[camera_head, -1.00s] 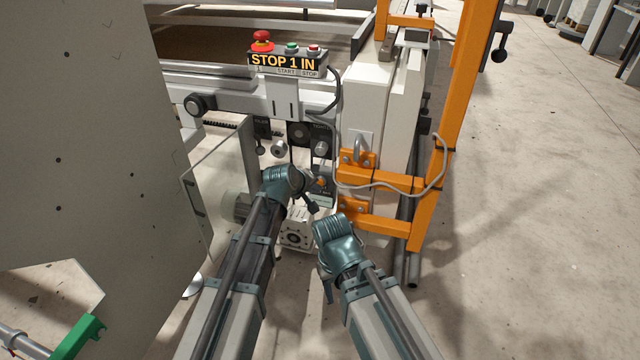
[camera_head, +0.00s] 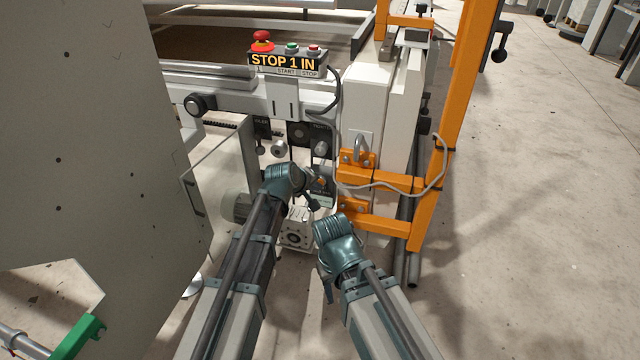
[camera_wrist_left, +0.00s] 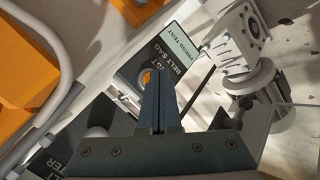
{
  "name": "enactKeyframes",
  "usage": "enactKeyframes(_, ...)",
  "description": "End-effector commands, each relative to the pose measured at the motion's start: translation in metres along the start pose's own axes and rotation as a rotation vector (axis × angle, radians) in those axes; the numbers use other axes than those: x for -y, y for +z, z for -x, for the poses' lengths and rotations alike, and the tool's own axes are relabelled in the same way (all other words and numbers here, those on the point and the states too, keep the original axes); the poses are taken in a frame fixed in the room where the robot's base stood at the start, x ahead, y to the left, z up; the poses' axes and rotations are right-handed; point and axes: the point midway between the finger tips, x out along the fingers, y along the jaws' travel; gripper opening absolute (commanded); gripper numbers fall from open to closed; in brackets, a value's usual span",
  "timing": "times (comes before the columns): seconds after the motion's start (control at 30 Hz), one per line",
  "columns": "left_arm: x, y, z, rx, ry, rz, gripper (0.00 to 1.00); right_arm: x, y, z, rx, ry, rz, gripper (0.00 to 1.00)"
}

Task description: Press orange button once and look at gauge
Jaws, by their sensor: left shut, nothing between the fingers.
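The orange button (camera_wrist_left: 146,77) sits on a dark panel (camera_wrist_left: 128,73) lettered BELT SAG, partly hidden behind my left fingertips in the left wrist view. In the head view the button (camera_head: 322,181) is a small orange spot just right of my left wrist. My left gripper (camera_head: 313,203) is shut and empty, its tips (camera_wrist_left: 159,72) pointing at the panel close to the button. Contact cannot be told. A pale plate reading PRESS TEST (camera_wrist_left: 181,48) adjoins the panel. No gauge dial is clearly visible. My right gripper (camera_head: 328,289) is mostly hidden beneath its wrist.
A control box (camera_head: 288,64) reading STOP 1 IN, with a red mushroom button, stands above. Knobs (camera_head: 279,149) line the machine's face. An orange frame (camera_head: 385,180) with a grey cable is close on the right. A large grey panel (camera_head: 85,130) blocks the left.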

Motion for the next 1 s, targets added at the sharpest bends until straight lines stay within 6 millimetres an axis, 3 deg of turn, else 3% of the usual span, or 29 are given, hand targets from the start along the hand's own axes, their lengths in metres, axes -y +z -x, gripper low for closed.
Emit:
enactKeyframes(0.57,-0.002,-0.002,-0.002,-0.001,0.0,0.0,0.0,0.0,0.0,0.0,0.0,0.0,0.0,0.5)
enactKeyframes(1.0,0.007,0.007,0.01,0.0,0.0,0.0,0.0,0.0,0.0,0.0,0.0,0.0,0.0,0.5)
